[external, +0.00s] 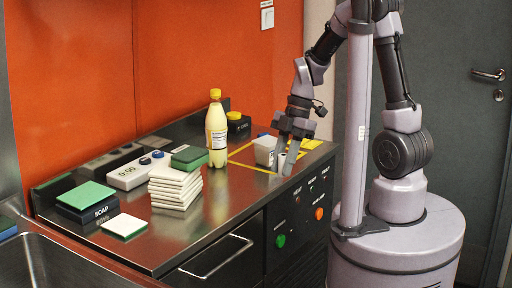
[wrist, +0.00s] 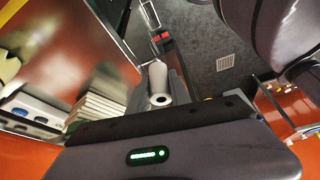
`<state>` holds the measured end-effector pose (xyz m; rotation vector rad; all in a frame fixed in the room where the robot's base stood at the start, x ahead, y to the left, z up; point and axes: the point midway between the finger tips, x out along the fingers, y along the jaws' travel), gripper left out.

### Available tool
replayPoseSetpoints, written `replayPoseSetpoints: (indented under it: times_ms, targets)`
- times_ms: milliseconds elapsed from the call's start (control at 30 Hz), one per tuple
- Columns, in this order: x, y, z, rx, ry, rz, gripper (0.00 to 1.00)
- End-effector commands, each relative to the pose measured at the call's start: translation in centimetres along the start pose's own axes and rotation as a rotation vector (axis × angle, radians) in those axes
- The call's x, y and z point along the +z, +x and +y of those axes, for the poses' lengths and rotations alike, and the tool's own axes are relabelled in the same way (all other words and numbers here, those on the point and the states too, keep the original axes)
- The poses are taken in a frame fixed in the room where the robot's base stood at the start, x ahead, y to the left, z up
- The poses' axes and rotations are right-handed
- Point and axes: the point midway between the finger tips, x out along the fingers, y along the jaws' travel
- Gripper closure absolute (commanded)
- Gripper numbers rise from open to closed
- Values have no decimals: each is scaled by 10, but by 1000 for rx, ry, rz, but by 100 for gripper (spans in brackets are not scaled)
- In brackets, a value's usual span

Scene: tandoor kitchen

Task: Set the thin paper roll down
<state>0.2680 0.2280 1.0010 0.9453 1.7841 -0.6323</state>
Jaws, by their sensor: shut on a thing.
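My gripper (external: 287,153) is shut on the thin paper roll, low over the right end of the steel counter. In the wrist view the white roll (wrist: 157,80) sits between the fingers, its end with a dark hole facing the camera. In the external view the fingers mostly hide the roll. I cannot tell whether its lower end touches the counter. A yellow taped outline (external: 240,152) marks the counter around this spot.
A pale grey tub (external: 265,152) stands just left of my gripper. A yellow-capped bottle (external: 216,135), a black box (external: 238,126), a stack of white cloths (external: 175,187) and a scale (external: 133,173) stand farther left. The counter's front edge is close.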

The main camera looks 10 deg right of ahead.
Motion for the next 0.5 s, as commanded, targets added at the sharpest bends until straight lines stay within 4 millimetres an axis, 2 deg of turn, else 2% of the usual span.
replayPoseSetpoints:
  times_ms: [133,267,367,500]
  targets:
    - [8,19,-1,-3,4,0,100]
    - [13,30,2,1,3,-1,100]
    - [13,35,20,1,3,-1,100]
    - [10,42,67,3,2,-1,100]
